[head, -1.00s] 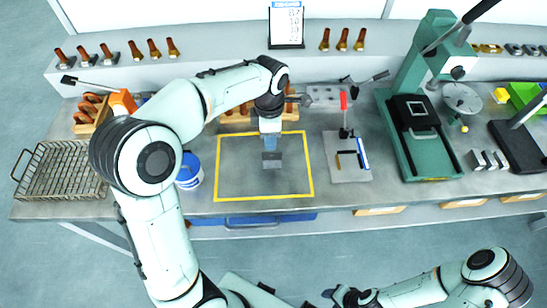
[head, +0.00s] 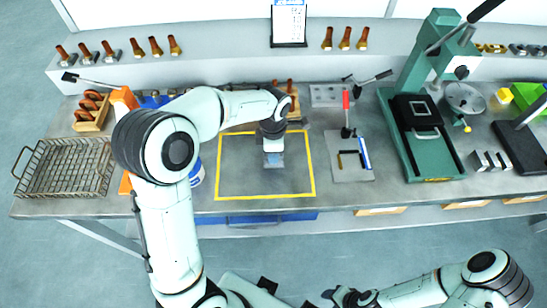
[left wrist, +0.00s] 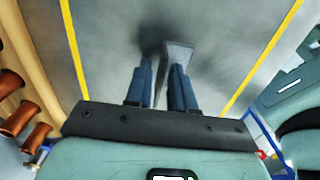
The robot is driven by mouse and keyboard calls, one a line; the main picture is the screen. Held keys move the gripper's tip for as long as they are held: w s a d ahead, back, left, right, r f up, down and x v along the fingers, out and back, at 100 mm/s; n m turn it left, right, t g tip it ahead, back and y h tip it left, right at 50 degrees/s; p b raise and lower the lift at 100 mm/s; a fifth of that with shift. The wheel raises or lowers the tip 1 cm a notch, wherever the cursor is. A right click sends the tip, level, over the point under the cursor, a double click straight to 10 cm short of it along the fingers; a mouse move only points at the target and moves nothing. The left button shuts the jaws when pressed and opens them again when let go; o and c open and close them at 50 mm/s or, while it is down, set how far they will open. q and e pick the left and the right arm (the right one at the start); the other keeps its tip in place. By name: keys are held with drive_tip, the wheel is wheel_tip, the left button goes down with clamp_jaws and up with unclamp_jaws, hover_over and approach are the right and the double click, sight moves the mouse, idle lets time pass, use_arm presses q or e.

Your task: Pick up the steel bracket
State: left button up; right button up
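My left gripper (head: 272,160) points down over the yellow-outlined area of the bench. In the left wrist view its two blue fingers (left wrist: 162,82) stand apart. A grey steel bracket (left wrist: 178,52) lies at the fingertips, with a narrow part reaching between them. It is close to the right-hand finger; contact cannot be told. In the head view the bracket is mostly hidden under my gripper. My right gripper (head: 345,297) is at the bottom edge, away from the bench, and its opening is unclear.
The yellow outline (head: 314,170) encloses otherwise clear bench. A wire basket (head: 68,168) is at the left. A grey plate with a red-handled clamp (head: 348,130) and a green press (head: 425,140) stand at the right. A blue-and-white tub (head: 197,173) is partly behind my left arm.

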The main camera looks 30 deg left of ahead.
use_arm(q)
clamp_jaws()
use_arm(e)
drive_tip(key=w+r+p, duration=0.2)
drive_tip(key=w+r, duration=0.1)
drive_tip(key=shift+r, duration=0.15)
drive_tip(key=shift+c, duration=0.6)
use_arm(q)
wheel_tip(320, 180, up, 20)
use_arm(e)
drive_tip(key=shift+s, duration=0.1)
use_arm(q)
drive_tip(key=shift+s+a, duration=0.1)
use_arm(e)
drive_tip(key=shift+a, duration=0.15)
